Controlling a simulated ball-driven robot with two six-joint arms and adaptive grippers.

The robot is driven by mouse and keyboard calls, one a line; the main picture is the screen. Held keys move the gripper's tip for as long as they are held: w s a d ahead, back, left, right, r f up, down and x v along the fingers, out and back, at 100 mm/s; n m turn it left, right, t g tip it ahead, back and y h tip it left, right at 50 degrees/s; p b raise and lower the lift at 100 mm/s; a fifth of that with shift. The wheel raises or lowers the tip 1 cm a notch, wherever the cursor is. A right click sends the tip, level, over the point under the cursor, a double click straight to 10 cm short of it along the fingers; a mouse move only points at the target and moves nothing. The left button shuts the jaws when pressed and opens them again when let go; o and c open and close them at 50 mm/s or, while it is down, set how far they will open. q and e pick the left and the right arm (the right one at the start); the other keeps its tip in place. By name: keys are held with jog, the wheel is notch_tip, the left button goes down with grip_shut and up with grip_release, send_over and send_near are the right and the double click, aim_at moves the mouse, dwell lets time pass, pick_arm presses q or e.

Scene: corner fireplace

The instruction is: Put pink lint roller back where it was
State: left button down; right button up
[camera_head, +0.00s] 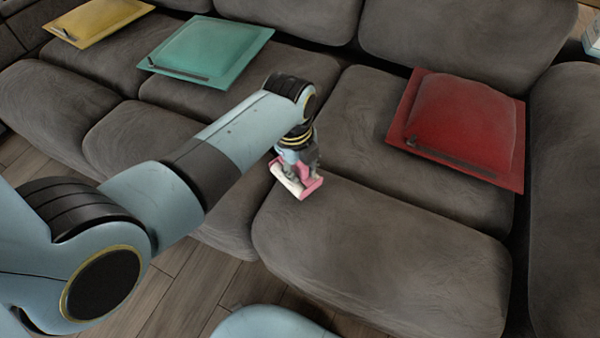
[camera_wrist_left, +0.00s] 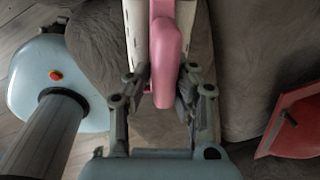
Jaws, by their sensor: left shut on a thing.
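The pink lint roller (camera_head: 311,188) has a pink handle and frame and a white roll. My left gripper (camera_head: 300,170) is shut on it, at or just above the front edge of the grey sofa seat (camera_head: 380,250). Contact with the seat cannot be told. In the left wrist view the pink handle (camera_wrist_left: 167,60) lies between the fingers of my left gripper (camera_wrist_left: 162,85), with the white roll beside it at the top. My right gripper is not in view.
A red cushion (camera_head: 465,120) lies on the right seat; it also shows in the left wrist view (camera_wrist_left: 298,125). A teal cushion (camera_head: 210,50) and a yellow cushion (camera_head: 97,20) lie further left. The seat around the roller is bare. Wooden floor (camera_head: 190,285) shows in front.

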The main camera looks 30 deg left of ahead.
pick_arm(q)
jog(key=shift+f, duration=0.7)
jog(key=shift+r, duration=0.15)
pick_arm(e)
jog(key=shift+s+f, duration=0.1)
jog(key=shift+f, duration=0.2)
pick_arm(q)
jog(key=c, duration=1.2)
grip_release()
jog(key=shift+o, duration=0.2)
notch_tip(320, 180, up, 12)
jog(key=s+p, duration=0.1)
jog(key=p, duration=0.3)
jog(key=shift+s+a+p, duration=0.15)
jog(key=shift+a+p, duration=0.05)
jog(key=shift+p, duration=0.2)
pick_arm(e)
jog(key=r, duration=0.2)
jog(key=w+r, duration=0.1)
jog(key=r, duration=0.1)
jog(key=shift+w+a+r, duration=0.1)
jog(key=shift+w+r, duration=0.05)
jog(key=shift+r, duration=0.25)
